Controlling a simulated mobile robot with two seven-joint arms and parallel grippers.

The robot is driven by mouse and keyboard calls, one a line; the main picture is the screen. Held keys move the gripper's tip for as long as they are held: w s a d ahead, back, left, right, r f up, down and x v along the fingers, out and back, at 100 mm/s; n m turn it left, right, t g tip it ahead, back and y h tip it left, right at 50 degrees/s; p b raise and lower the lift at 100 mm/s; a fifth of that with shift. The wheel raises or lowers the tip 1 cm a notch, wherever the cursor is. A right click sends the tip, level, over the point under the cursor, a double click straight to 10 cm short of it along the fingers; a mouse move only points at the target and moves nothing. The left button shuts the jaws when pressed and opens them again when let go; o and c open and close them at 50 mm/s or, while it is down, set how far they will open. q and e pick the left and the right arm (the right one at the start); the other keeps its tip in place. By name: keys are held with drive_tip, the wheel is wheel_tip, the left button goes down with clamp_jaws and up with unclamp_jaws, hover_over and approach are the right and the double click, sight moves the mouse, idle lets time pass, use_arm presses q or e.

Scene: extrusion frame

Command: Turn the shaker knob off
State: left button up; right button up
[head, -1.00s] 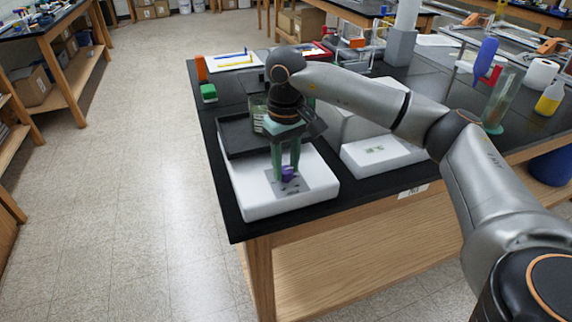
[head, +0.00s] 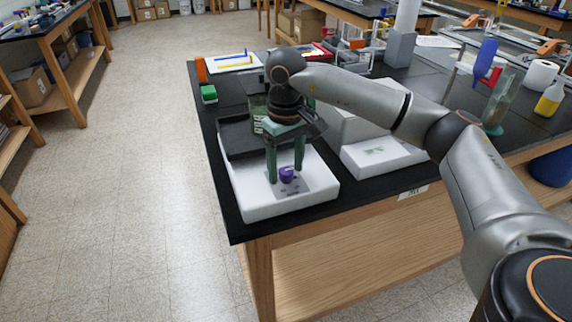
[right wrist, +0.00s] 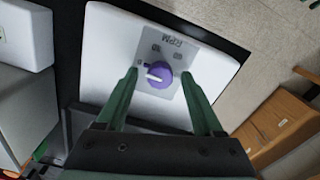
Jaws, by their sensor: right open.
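The shaker (head: 252,203) is a white box with a black platform at the back left of the bench's near end. Its purple knob (head: 287,174) sits on a grey panel at the front. In the right wrist view, the knob (right wrist: 160,81) has a white mark pointing left, near the printed 0; RPM is printed on the panel. My right gripper (head: 285,172) points down with its green fingers open, one on each side of the knob. A gap shows between each finger and the knob in the wrist view. My left gripper is not in view.
A second white device (head: 385,155) stands close to the right of the shaker. A tall cylinder (head: 497,103) stands farther right.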

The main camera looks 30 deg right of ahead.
sight(286, 170)
wheel_tip(286, 170, up, 12)
drive_tip(key=p, duration=0.1)
drive_tip(key=shift+r, duration=0.25)
idle(0.7)
